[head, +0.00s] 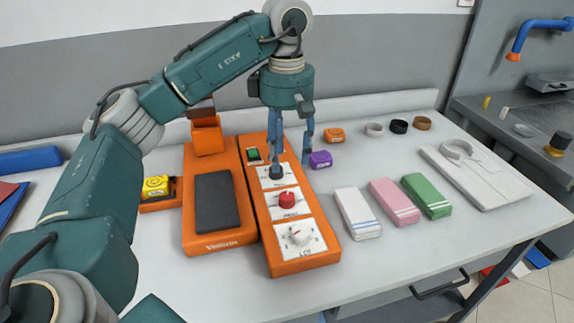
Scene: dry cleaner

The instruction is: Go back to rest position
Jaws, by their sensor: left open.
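My left gripper (291,160) points down over the far end of an orange control panel (312,258) on the white table. Its blue fingers are apart with nothing held between them. One finger overlaps the black knob (277,171) of the panel in the picture; I cannot tell whether they touch. The other finger is beside the panel, near a small purple block (320,159). A red knob (287,199) and a white dial (299,235) sit nearer on the panel. My right gripper is not in the head view.
An orange device with a dark pad (216,203) stands left of the panel. White (357,213), pink (394,202) and green (427,196) folded cloths lie to the right, with a folded white shirt (478,175) beyond. The front of the table is clear.

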